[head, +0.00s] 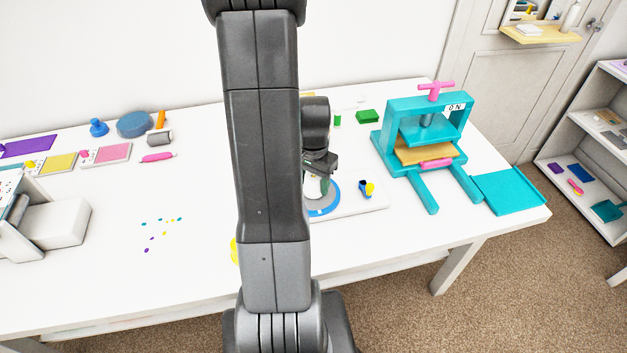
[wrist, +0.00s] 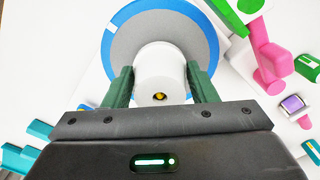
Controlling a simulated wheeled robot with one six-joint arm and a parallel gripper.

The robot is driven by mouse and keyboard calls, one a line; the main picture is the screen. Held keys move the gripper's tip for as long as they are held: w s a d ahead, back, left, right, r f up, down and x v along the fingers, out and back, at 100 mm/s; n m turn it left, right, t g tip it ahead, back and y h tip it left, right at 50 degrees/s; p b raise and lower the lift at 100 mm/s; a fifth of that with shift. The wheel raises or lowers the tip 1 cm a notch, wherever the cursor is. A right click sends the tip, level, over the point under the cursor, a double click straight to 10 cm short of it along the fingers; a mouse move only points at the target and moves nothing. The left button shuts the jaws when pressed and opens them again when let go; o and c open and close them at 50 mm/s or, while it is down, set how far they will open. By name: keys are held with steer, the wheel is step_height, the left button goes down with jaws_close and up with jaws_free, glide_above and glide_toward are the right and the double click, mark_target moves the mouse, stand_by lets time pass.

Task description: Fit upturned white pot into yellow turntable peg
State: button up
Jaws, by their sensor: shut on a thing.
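The white pot (wrist: 160,68) is upside down between the two green fingers of my gripper (wrist: 160,80) in the wrist view, and the fingers are shut on its sides. A small hole in its upturned base shows yellow inside. The turntable, a grey disc with a blue rim (wrist: 118,40), lies below and around the pot; its blue rim also shows in the head view (head: 327,209). The pot hides the middle of the disc and the peg, apart from that yellow spot. I cannot tell how far down the pot sits. In the head view my arm covers part of the turntable.
A teal press (head: 428,130) with a pink handle stands right of the turntable, beside a teal tray (head: 509,191). A small blue and yellow item (head: 367,189) is close on the right. A green block (head: 367,116) lies behind. The table's front left is mostly clear.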

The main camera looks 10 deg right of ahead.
steer(key=shift+f, duration=0.4)
steer(key=o, duration=1.1)
step_height(320, 180, up, 14)
steer(key=shift+f, duration=0.1)
step_height(320, 180, down, 14)
steer(key=shift+r, duration=0.4)
steer(key=shift+s, duration=0.1)
stand_by(0.4)
